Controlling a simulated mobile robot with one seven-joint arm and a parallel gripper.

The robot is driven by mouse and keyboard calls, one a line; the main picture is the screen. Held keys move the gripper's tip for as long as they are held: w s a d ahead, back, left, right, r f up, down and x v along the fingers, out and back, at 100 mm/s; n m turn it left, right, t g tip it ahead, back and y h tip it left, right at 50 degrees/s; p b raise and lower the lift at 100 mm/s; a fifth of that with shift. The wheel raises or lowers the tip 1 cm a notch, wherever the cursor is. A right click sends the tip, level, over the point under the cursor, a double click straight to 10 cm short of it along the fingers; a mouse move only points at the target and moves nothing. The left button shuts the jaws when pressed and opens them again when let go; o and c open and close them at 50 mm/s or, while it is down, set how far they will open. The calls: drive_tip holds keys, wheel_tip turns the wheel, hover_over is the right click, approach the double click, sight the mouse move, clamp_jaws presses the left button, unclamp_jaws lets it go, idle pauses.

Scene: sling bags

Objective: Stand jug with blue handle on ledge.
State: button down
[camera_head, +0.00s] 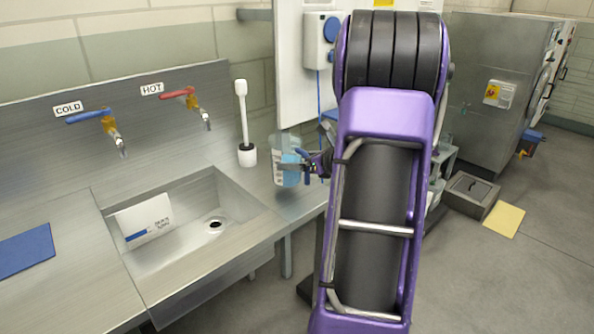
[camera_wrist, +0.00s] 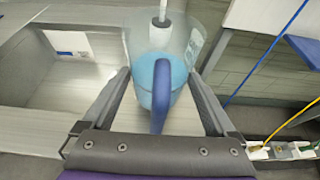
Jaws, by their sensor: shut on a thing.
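The clear jug (camera_head: 287,174) with blue liquid in it is near the right end of the steel counter, in front of the white toilet brush. It looks about upright. Its blue handle (camera_wrist: 161,97) faces me in the wrist view, between the fingers of my gripper (camera_wrist: 162,82). My gripper (camera_head: 302,167) is shut on the jug, and my purple arm hides part of it in the head view. The steel ledge (camera_head: 262,187) runs along the right side of the sink. I cannot tell whether the jug's base touches it.
The sink (camera_head: 190,225) holds a white sign (camera_head: 145,220). The toilet brush (camera_head: 242,125) stands close behind the jug. Cold (camera_head: 105,125) and hot (camera_head: 190,100) taps are on the back panel. A blue cloth (camera_head: 25,251) lies at left. A blue hose (camera_wrist: 270,50) hangs at right.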

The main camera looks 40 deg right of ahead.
drive_tip(key=shift+f, duration=1.1)
drive_tip(key=shift+f+b, duration=0.25)
drive_tip(key=shift+b, duration=0.1)
unclamp_jaws()
drive_tip(key=shift+r+p, duration=0.25)
drive_tip(key=shift+p, duration=0.05)
drive_tip(key=p+v, duration=0.1)
drive_tip(key=v, duration=1.1)
